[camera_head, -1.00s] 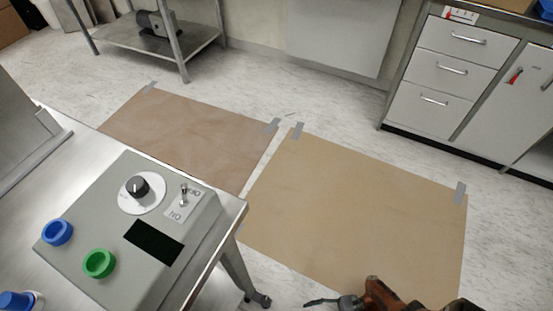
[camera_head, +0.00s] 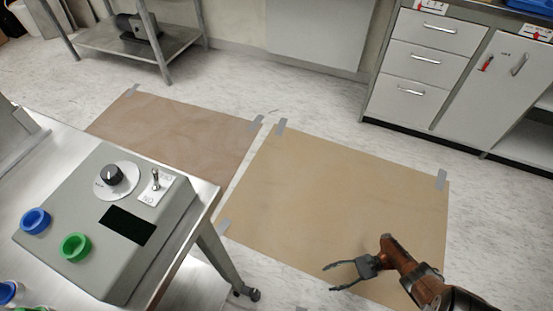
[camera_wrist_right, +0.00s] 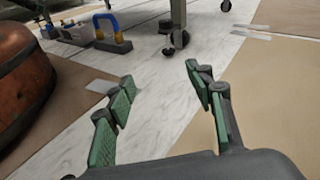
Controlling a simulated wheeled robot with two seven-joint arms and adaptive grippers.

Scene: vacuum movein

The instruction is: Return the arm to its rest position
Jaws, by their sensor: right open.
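My right gripper (camera_head: 345,276) is at the lower right of the head view, at the end of an orange-brown arm. Its two dark fingers are spread and hold nothing. It appears above the tan floor sheet (camera_head: 330,190). In the right wrist view my right gripper (camera_wrist_right: 162,85) shows its green finger pads wide apart, with bare floor between them. My left gripper is not in view.
A metal table (camera_head: 205,205) at left carries a grey control box (camera_head: 75,210) with a black knob, a toggle switch, and blue and green rings. A brown sheet (camera_head: 175,130) lies behind. White drawer cabinets (camera_head: 415,65) stand at back right. Open floor lies between.

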